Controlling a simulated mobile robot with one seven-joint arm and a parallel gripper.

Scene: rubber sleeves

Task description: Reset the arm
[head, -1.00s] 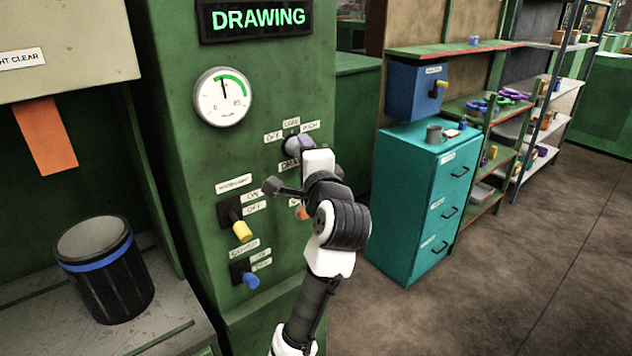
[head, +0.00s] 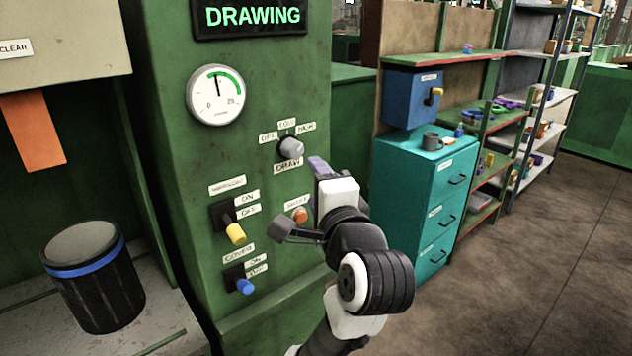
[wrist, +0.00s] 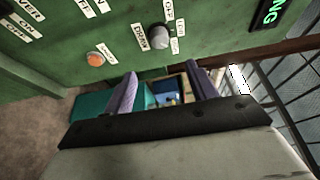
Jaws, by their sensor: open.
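My gripper (head: 318,165) is in front of the green control panel (head: 180,150), just right of and below the grey rotary knob (head: 291,148) labelled DRAW. In the wrist view my gripper (wrist: 160,85) shows two purple fingers apart with nothing between them. The knob also shows in the wrist view (wrist: 160,36), beyond the fingers and clear of them. The round orange button (head: 300,215) is left of my wrist; it is in the wrist view too (wrist: 95,59).
A yellow-tipped lever (head: 235,234) and a blue-tipped lever (head: 244,286) stick out of the panel at lower left. A black bin (head: 95,285) stands on a ledge at left. A teal cabinet (head: 425,190) stands at right. Bare floor (head: 560,260) lies at right.

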